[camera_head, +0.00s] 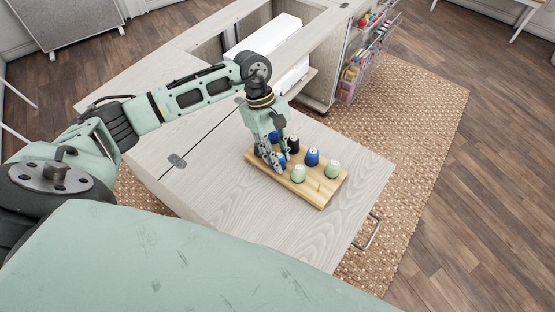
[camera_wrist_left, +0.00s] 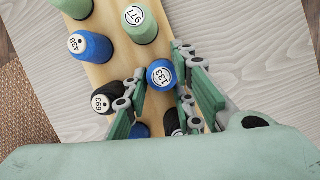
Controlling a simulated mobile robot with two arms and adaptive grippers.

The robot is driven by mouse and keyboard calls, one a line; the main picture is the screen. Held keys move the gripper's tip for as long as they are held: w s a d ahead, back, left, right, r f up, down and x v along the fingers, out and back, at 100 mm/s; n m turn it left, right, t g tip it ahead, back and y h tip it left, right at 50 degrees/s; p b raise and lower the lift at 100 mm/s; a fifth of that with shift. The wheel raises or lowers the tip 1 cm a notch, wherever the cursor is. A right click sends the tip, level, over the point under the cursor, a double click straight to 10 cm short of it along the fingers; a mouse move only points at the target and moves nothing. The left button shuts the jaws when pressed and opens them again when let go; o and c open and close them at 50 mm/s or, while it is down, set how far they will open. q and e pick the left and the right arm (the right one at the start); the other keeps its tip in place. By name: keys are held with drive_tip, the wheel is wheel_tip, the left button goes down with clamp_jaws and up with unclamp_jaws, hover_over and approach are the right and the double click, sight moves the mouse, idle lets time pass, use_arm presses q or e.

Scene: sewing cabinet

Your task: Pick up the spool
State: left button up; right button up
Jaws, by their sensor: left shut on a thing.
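A pale wooden spool rack (camera_head: 322,199) stands on the cabinet top and carries several spools. My left gripper (camera_head: 274,160) reaches down at the rack's left part. In the left wrist view its fingers (camera_wrist_left: 162,92) are shut on a blue spool (camera_wrist_left: 160,76) labelled 133, one finger on each side. In the head view that spool is mostly hidden by the fingers. Green spools (camera_head: 298,173) (camera_head: 333,169), another blue spool (camera_head: 312,157) and a black spool (camera_head: 293,145) stand close by. I cannot tell whether the held spool is clear of the rack. The right gripper is out of view.
A black spool (camera_wrist_left: 104,98) stands close beside the left finger in the wrist view. One bare peg (camera_head: 318,187) shows at the rack's front. A white sewing machine (camera_head: 268,38) is behind, and a clear-sided organiser (camera_head: 362,62) hangs at the cabinet's side. The front cabinet top (camera_head: 245,205) is clear.

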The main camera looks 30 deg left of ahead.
sight(281, 155)
use_arm(q)
drive_tip(key=shift+s+d+f, duration=0.1)
drive_tip(key=shift+f, duration=0.05)
drive_tip(key=shift+w+r+b, duration=0.2)
drive_tip(key=shift+r+b, duration=0.1)
drive_tip(key=shift+r, duration=0.3)
drive_tip(key=shift+c, duration=0.2)
wheel_tip(281, 155, up, 3)
drive_tip(key=shift+f+b, duration=0.1)
drive_tip(key=shift+b, duration=0.35)
drive_tip(key=s+d+r+b, duration=0.2)
drive_tip(key=s+d+r, duration=0.5)
drive_tip(key=d, duration=0.2)
drive_tip(key=shift+s, duration=0.25)
